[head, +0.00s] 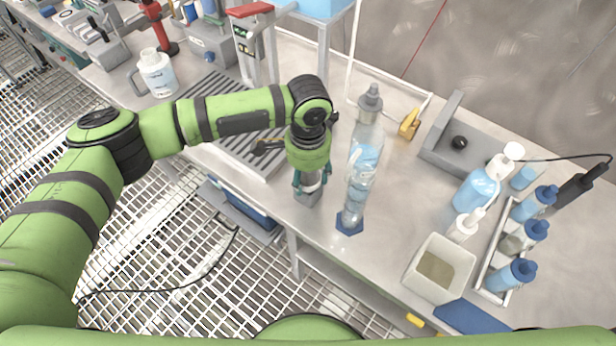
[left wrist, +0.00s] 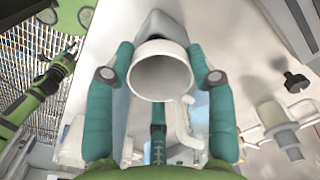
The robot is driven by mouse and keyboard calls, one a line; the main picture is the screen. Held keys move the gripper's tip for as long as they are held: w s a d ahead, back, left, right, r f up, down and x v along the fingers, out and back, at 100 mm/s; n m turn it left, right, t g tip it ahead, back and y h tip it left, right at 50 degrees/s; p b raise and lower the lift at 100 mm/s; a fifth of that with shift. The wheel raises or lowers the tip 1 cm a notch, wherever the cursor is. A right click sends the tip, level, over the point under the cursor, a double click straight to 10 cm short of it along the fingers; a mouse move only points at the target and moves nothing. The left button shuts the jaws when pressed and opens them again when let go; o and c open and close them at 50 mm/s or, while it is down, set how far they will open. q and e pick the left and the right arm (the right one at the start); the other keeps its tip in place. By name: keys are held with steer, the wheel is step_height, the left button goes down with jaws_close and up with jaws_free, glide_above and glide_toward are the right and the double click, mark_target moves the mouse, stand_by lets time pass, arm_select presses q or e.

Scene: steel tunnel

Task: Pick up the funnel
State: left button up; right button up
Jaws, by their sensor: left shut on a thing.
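My left gripper (head: 309,182) points down at the bench, just left of a tall clear bottle. In the left wrist view its teal fingers (left wrist: 166,82) stand on both sides of a pale funnel-like piece (left wrist: 162,72), whose round white opening faces the camera. I take this piece to be the funnel; the gripper is shut on it. In the head view only a small grey part (head: 308,197) shows between the fingers, and the rest is hidden. I cannot tell whether it touches the bench.
The tall bottle (head: 362,165) with a grey top stands close to the right of the gripper. Further right are a white open container (head: 441,268), a rack of blue-capped bottles (head: 495,262) and a grey device with a black knob (head: 462,150). A ridged grey plate (head: 232,140) lies left.

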mark_target(308, 176)
arm_select(q)
step_height(308, 176, up, 10)
steer(key=shift+b, duration=0.8)
stand_by(0.5)
